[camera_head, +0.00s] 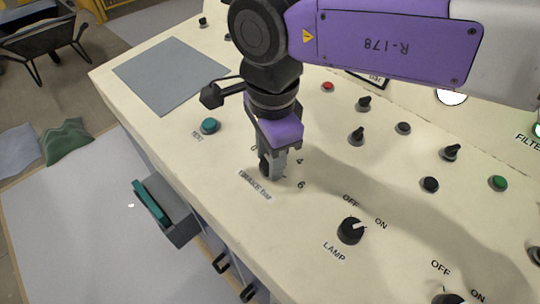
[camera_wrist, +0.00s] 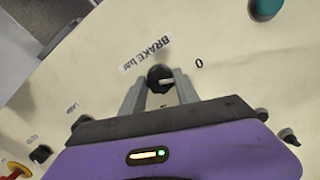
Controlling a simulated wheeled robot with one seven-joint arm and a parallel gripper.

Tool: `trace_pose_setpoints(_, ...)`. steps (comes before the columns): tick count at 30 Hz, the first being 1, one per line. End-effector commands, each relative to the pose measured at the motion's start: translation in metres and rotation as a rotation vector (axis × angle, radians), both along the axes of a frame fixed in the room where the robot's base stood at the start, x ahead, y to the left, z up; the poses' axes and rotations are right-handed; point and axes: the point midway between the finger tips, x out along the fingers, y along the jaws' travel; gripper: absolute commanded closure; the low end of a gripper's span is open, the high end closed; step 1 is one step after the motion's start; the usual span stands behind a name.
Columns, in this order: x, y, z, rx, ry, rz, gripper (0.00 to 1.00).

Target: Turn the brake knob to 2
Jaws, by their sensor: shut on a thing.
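The brake knob is black and round with a pale pointer mark; it shows between my fingers in the wrist view (camera_wrist: 155,74). Its "BRAKE bar" label (camera_wrist: 146,55) lies beside it, and a printed 0 (camera_wrist: 199,64) stands to its right. The pale mark points roughly right in that view, a little below the 0. My gripper (camera_wrist: 160,82) is shut on the knob, one grey finger on each side. In the head view my gripper (camera_head: 272,170) points down at the panel and mostly hides the knob. The numbers 4 and 6 show right of it; I cannot see the 2.
A teal button (camera_head: 209,125) is left of my gripper. The black LAMP knob (camera_head: 350,231) is at lower right. Several small knobs and buttons stand behind on the cream panel (camera_head: 320,275). A grey mat (camera_head: 170,75) lies at the back left.

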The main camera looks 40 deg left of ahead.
Motion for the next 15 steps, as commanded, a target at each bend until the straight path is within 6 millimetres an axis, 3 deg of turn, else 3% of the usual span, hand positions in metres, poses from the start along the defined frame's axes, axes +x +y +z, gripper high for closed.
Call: trace_pose_setpoints(15,0.0001,-0.0011,-0.0017,0.043,-0.005,-0.430,1.00)
